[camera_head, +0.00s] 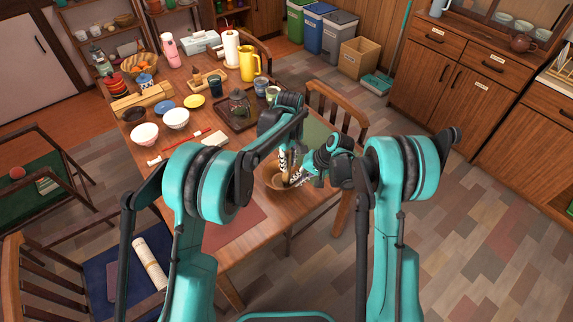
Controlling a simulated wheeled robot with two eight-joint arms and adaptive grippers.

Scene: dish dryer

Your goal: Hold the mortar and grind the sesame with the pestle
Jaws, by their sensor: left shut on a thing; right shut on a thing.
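The mortar (271,180) is a brown bowl on the near right part of the wooden table. My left gripper (284,162) points down over the bowl and is shut on the light wooden pestle (287,173), which stands roughly upright with its lower end in the bowl. My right gripper (297,181) comes in from the right and is shut at the bowl's right rim, apparently on the mortar. The fingers partly cover the pestle and the rim. The sesame is too small to make out.
A dark tray (233,121) with a glass jar stands behind the mortar. White bowls (145,134), a yellow pitcher (250,62) and other tableware fill the table's left and back. A reddish placemat (236,222) lies clear in front. A wooden chair (335,105) stands at the right.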

